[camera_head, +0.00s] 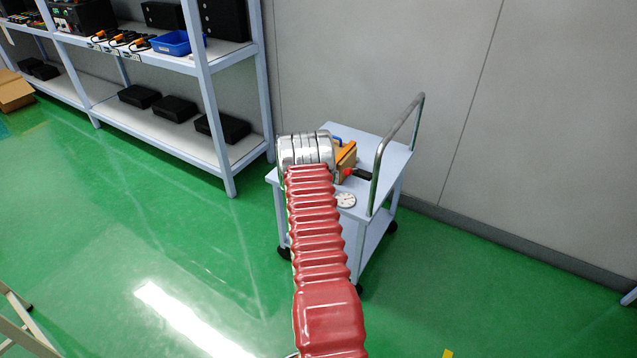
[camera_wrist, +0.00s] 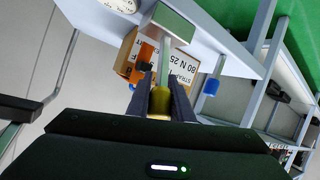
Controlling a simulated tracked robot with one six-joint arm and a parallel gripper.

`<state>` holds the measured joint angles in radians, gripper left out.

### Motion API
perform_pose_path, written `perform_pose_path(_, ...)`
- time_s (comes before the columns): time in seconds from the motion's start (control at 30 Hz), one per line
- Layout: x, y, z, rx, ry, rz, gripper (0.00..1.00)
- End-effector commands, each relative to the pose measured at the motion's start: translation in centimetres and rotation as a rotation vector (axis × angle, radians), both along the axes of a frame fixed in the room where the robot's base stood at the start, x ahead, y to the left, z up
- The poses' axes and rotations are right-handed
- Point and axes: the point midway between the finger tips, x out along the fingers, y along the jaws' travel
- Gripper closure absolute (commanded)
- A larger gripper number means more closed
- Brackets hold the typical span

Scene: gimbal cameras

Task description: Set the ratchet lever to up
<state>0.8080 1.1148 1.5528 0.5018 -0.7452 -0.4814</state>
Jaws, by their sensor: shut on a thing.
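The ratchet device is an orange box (camera_head: 346,160) on top of the white cart, partly hidden behind my arm in the head view. In the wrist view its orange body (camera_wrist: 143,60) shows beside a white label reading "STRAP" and "80 N 25". The ratchet lever is a pale metal bar (camera_wrist: 163,48) with a yellow-olive grip (camera_wrist: 160,101). My gripper (camera_wrist: 161,88) is shut on that grip, one dark finger on each side. In the head view my gripper's fingers are hidden. I cannot tell the lever's exact angle.
The cart (camera_head: 364,140) has a curved metal handrail (camera_head: 401,127) on its right. A round white dial (camera_head: 345,200) lies near its front edge. Shelves (camera_head: 150,55) stand left; a grey wall is behind. Green floor is open in front.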

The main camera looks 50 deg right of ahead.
Motion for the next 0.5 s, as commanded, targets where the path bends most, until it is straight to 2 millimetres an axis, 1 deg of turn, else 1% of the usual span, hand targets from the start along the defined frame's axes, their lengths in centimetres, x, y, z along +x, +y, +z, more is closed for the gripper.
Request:
perform_pose_path(0.13,-0.07,-0.15,0.05,-0.002,-0.001,-0.003,1.0)
perform_pose_path(0.17,-0.06,-0.14,0.04,-0.002,-0.001,-0.003,0.8)
perform_pose_path(0.4,0.05,-0.01,0.01,-0.002,-0.001,0.0,0.63)
perform_pose_path(0.43,0.07,0.01,0.01,-0.002,-0.001,0.0,0.61)
perform_pose_path(0.5,0.1,0.04,0.0,-0.002,0.0,0.001,0.61)
